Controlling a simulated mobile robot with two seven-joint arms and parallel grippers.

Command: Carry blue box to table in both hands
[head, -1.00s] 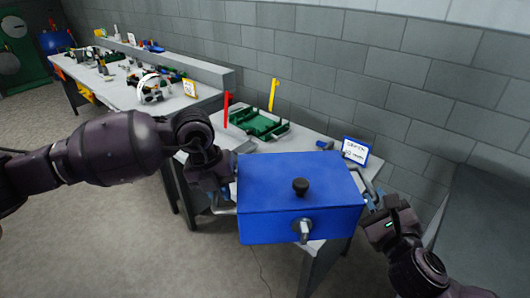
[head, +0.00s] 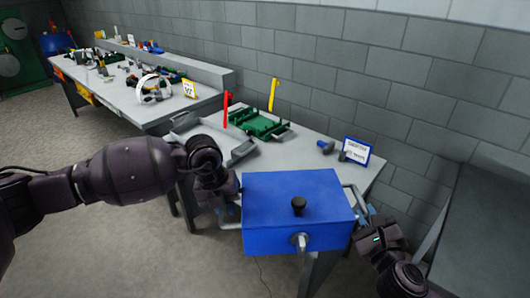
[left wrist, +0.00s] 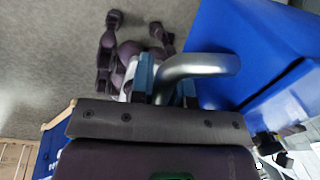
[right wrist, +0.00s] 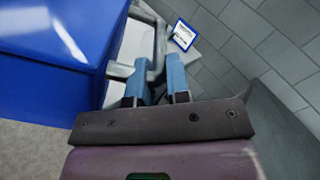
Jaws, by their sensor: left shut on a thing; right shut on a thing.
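The blue box (head: 270,215), with a black knob on top and a metal fitting on its front, is held level between my arms. In the head view it covers the near part of the grey table (head: 310,150); whether it touches the table cannot be told. My left gripper (head: 230,210) is shut on the box's left handle, a grey bar (left wrist: 210,65) in the left wrist view. My right gripper (head: 364,216) is shut on the right handle (right wrist: 120,71). The blue fingers (right wrist: 158,82) show around it in the right wrist view.
On the table stand a green tray (head: 258,125), a red post (head: 226,108), a yellow post (head: 273,95) and a sign (head: 356,151). Small dark tools (head: 326,147) lie beside the sign. A longer cluttered bench (head: 140,110) is at the left. A grey block wall rises behind.

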